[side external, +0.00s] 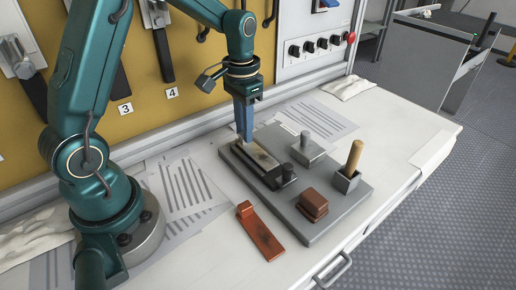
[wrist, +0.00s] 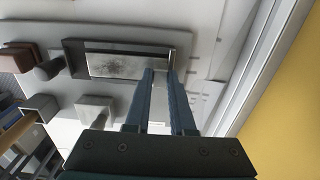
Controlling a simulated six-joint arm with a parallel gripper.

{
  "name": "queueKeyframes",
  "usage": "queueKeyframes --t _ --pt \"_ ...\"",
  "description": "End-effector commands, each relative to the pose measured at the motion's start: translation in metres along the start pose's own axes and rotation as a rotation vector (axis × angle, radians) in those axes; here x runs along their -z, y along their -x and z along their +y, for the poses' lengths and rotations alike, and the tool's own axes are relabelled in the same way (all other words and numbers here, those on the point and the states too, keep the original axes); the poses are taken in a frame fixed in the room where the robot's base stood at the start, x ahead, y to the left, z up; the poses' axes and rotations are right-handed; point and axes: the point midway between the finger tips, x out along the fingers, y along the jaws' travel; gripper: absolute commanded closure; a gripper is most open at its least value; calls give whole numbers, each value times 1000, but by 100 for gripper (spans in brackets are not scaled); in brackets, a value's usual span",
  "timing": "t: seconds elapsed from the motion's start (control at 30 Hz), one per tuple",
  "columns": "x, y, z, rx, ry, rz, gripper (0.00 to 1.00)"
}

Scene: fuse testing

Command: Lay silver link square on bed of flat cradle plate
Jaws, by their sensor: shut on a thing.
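The silver link (wrist: 128,65) is a flat plate with a dark smudge, lying lengthwise within the dark rim of the flat cradle plate (wrist: 70,60) in the wrist view. Its long edges look about parallel to the rim. In the side view the link (side external: 263,158) shows at the cradle (side external: 270,182), below my gripper (side external: 244,141). My gripper points down and is shut on the link's end, which is at the right in the wrist view (wrist: 160,73). The fingers hide that end. I cannot tell whether the link touches the bed.
The cradle stands on a grey board (side external: 332,215) with a dark knob (side external: 288,172), a grey block (side external: 308,152), a brown block (side external: 313,203) and a wooden handle (side external: 355,155) in a holder. A reddish plate (side external: 260,232) lies in front.

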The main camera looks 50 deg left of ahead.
Motion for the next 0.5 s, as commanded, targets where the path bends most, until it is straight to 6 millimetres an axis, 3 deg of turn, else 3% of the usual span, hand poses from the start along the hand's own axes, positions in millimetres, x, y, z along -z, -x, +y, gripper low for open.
queueKeyframes --t 0.27,0.3,0.33,0.37,0.5 --pt "0 -2 0 0 0 0 100" --pt "0 -2 0 0 0 0 67" --pt "0 -2 0 0 0 0 55" --pt "0 -2 0 0 0 0 48" --pt "0 -2 0 0 0 0 48"
